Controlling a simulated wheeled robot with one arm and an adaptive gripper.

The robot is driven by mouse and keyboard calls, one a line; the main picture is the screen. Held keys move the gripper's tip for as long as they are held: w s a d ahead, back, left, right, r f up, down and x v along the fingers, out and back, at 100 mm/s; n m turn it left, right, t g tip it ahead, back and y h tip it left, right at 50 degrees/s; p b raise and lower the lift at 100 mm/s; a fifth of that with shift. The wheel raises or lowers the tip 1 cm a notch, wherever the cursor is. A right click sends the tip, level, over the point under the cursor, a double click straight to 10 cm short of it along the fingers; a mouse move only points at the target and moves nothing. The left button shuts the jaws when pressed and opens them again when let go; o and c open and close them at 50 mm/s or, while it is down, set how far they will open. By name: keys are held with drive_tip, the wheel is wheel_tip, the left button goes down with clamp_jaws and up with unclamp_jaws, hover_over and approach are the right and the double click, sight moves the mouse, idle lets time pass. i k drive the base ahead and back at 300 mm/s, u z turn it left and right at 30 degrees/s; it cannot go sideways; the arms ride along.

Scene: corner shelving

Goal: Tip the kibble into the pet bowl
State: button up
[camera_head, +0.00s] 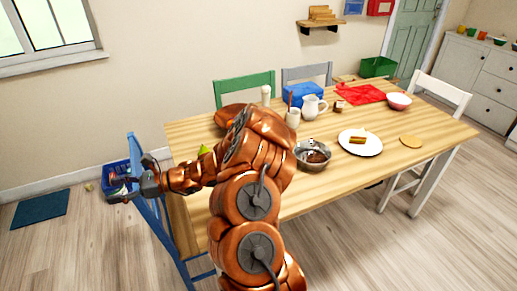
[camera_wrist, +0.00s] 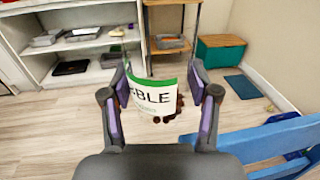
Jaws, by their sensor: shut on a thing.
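In the wrist view my gripper (camera_wrist: 160,103) is shut on a kibble container (camera_wrist: 150,98) with a white label, green bands and the letters "BBLE". Brown kibble pieces (camera_wrist: 180,103) show at the container's right side; I cannot tell whether they are inside it or falling. In the head view my gripper (camera_head: 130,190) is out to the left, past the table's left end and by the blue chair, far from the bowl. A metal bowl (camera_head: 301,147), likely the pet bowl, stands on the table with brown stuff in it.
A blue chair (camera_head: 152,205) and blue crate (camera_head: 112,172) are near my gripper. Shelves (camera_wrist: 75,22) stand beyond open floor.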

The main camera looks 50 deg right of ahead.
sight(301, 150)
drive_tip(key=u, duration=1.8)
drive_tip(key=k, duration=2.2)
drive_tip(key=z, duration=0.85)
